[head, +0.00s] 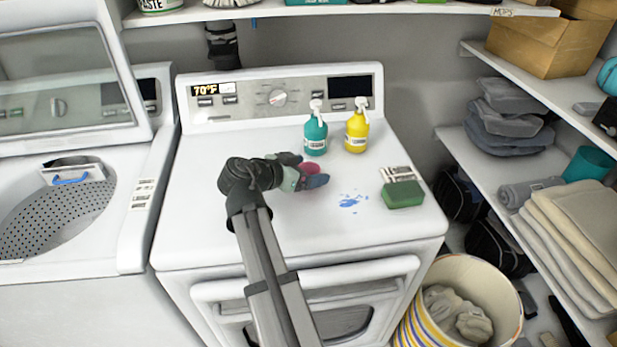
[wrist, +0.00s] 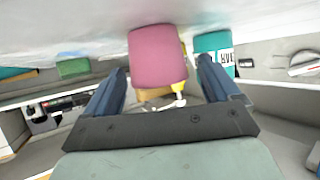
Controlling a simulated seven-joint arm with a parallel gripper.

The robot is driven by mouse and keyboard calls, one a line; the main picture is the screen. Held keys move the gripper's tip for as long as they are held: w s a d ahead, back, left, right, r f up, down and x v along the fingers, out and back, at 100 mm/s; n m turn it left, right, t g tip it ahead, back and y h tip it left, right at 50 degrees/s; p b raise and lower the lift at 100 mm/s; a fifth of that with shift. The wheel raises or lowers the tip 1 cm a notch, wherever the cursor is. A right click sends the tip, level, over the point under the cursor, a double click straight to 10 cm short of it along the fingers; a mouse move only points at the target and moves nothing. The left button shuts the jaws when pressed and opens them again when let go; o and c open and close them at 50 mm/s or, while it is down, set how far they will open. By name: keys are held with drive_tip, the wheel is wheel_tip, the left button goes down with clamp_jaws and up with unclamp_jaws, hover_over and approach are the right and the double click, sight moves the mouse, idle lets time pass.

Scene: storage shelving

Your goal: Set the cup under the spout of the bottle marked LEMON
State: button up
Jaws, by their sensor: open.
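A pink cup (head: 312,168) is on the white machine top, between the fingers of my gripper (head: 304,176). In the wrist view, which is upside down, the cup (wrist: 158,56) lies between the two open fingers (wrist: 163,72), with a gap on each side. A teal pump bottle (head: 316,138) stands just behind the cup; a yellow pump bottle (head: 356,133) stands to its right. Both have white pump heads and labels too small to read. In the wrist view the yellow bottle (wrist: 183,60) is mostly hidden behind the cup, and the teal bottle (wrist: 212,45) shows partial lettering.
A green sponge (head: 402,195) lies at the right of the top, before a small labelled item (head: 400,174). A blue spill (head: 351,201) is right of my gripper. The control panel (head: 279,97) rises behind the bottles. The left of the top is clear.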

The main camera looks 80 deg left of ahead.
drive_tip(key=shift+w+a+f, duration=0.2)
drive_tip(key=shift+w, duration=0.1)
drive_tip(key=shift+c, duration=0.4)
drive_tip(key=c, duration=1.1)
drive_tip(key=shift+r, duration=0.15)
